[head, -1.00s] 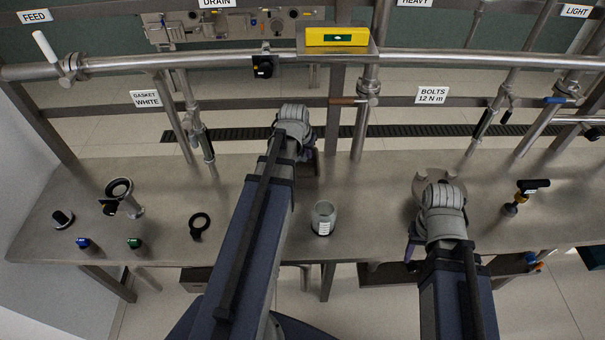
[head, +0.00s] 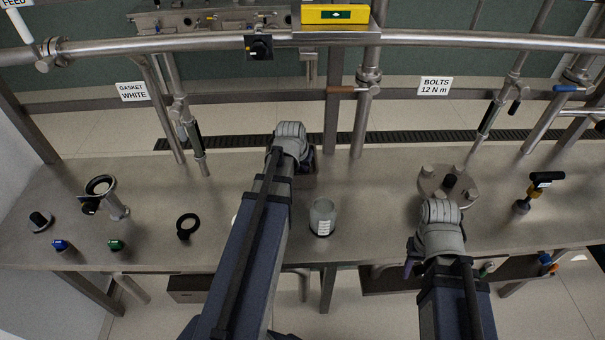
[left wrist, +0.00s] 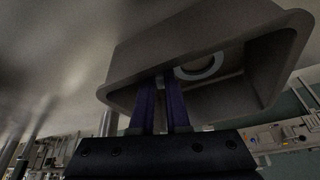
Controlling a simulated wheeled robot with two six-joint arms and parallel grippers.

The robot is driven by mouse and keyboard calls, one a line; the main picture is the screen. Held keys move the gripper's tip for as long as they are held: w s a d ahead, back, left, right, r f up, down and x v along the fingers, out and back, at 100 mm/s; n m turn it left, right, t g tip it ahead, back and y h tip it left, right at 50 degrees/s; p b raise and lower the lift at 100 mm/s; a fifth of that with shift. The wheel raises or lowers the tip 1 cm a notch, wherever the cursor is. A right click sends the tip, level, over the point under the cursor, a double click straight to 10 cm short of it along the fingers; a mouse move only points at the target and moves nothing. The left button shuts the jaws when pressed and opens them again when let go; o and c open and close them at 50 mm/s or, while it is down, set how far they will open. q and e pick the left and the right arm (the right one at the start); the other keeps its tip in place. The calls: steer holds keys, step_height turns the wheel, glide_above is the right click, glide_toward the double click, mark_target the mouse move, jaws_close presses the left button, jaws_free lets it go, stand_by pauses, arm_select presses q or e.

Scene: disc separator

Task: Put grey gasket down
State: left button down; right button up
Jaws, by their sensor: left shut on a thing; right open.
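My left gripper (left wrist: 163,88) reaches its two purple fingers into an open grey tray (left wrist: 200,27) in the left wrist view. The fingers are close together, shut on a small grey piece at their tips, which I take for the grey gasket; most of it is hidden. A pale ring (left wrist: 202,66) shows inside the tray, just beside the fingertips. In the head view my left wrist (head: 290,140) covers the fingers and most of the tray. My right gripper (head: 412,262) is open over the front right of the bench, its fingers mostly hidden by the wrist.
A labelled jar (head: 322,217) stands right of my left arm. A black ring with a tab (head: 186,228) lies left; blue (head: 60,245) and green (head: 115,244) pieces sit further left.

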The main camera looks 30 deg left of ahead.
arm_select(q)
steer(key=shift+r, duration=0.1)
steer(key=shift+f, duration=0.25)
steer(key=c, duration=0.9)
jaws_free()
steer(key=shift+r, duration=0.1)
steer(key=p+v, duration=1.1)
steer(key=v, duration=0.1)
steer(key=shift+d+r, duration=0.1)
steer(key=shift+r, duration=0.1)
